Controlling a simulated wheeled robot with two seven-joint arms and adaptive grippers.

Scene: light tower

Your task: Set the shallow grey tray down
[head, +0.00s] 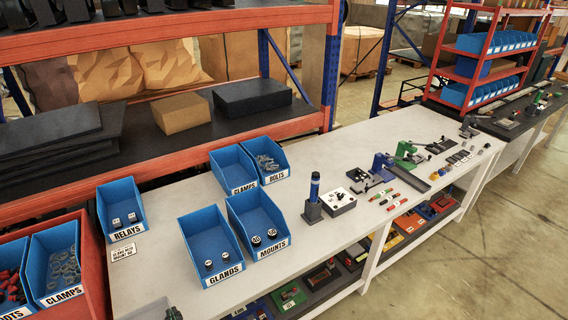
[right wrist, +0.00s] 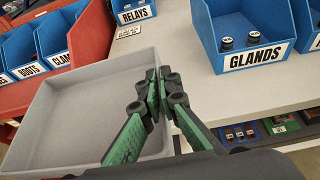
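The shallow grey tray (right wrist: 85,110) fills the left of the right wrist view, level and empty. In the head view only a corner of the tray (head: 148,309) shows at the bottom edge. My right gripper (right wrist: 158,82) has green-and-black fingers closed on the tray's right wall, one finger inside and one outside. In the head view just the dark tip of the right gripper (head: 172,313) shows. The tray is at the left end of the light worktop (head: 150,275); whether its underside touches the worktop is hidden. My left gripper is not in view.
Blue bins of glands (head: 208,243), mounts (head: 256,220) and relays (head: 121,205) stand on the worktop. A red rack with blue bins (head: 53,262) borders its left end. A label card (head: 123,252) lies near the relays bin. Bare worktop lies left of the glands bin.

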